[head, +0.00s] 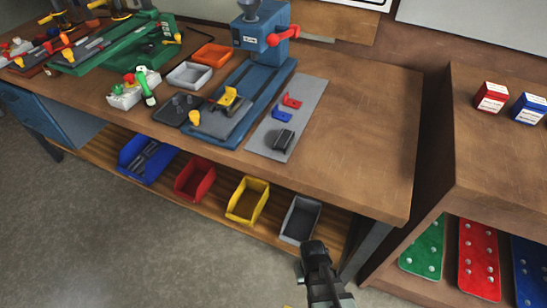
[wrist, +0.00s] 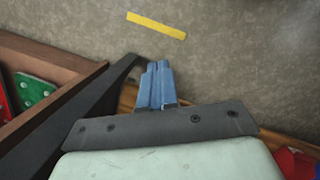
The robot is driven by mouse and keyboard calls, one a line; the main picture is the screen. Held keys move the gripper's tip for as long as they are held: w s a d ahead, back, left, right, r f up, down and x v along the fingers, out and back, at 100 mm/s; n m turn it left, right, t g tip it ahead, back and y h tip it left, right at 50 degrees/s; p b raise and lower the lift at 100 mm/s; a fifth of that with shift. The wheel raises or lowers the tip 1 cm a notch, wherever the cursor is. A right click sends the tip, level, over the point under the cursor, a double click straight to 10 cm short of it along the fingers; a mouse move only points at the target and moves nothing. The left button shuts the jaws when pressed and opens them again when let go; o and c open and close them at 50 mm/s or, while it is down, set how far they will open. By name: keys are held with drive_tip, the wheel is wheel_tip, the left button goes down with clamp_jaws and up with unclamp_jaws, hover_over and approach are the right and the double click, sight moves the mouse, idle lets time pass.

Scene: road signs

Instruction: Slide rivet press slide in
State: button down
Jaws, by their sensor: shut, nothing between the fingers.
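The blue rivet press (head: 262,48) stands at the back of the workbench, with a grey hopper on top and a red handle. Its long blue base (head: 262,88) runs toward the front edge. The dark grey slide (head: 222,122) sits at the front of that base, out in front of the press head, and carries a yellow fixture (head: 228,98). A yellow knob (head: 194,118) is at its left front. My gripper (wrist: 158,66) shows blue fingers closed together and empty in the wrist view, over bare floor. In the head view my arm end is below the bench's front edge, apart from the slide.
A light grey mat (head: 268,128) right of the press holds red, blue and dark parts. The right of the bench top (head: 365,120) is clear. Bins, including a yellow one (head: 248,200), line the lower shelf. A wooden shelf unit (head: 490,150) stands at right.

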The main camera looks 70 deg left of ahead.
sight(191, 118)
drive_tip(key=s+a+r+n+t+y, duration=0.2)
drive_tip(key=s+a+r+n+y, duration=0.15)
drive_tip(key=s+a+r, duration=0.65)
drive_tip(key=s+a+r+n+t+y, duration=0.2)
drive_tip(key=s+a+r+n, duration=0.4)
drive_tip(key=s, duration=0.8)
drive_tip(key=s+a+r+n+t+y, duration=0.1)
drive_tip(key=s+a+r+n+y, duration=0.15)
drive_tip(key=s+a+r, duration=0.85)
drive_tip(key=a+r+n+t+y, duration=0.25)
drive_tip(key=r+n+t, duration=0.3)
drive_tip(key=r, duration=0.35)
drive_tip(key=a+r+n+t+y, duration=0.2)
drive_tip(key=a+r+n+t, duration=0.2)
drive_tip(key=r+n, duration=0.4)
drive_tip(key=w+a+n, duration=0.1)
drive_tip(key=w+a, duration=0.1)
drive_tip(key=w, duration=0.1)
drive_tip(key=w+a, duration=0.3)
drive_tip(key=w, duration=0.1)
drive_tip(key=w+a+n, duration=0.1)
drive_tip(key=w+a, duration=0.2)
drive_tip(key=w, duration=0.1)
drive_tip(key=shift+a+r+n, duration=0.1)
drive_tip(key=shift+a+n, duration=0.05)
drive_tip(key=shift+n, duration=0.2)
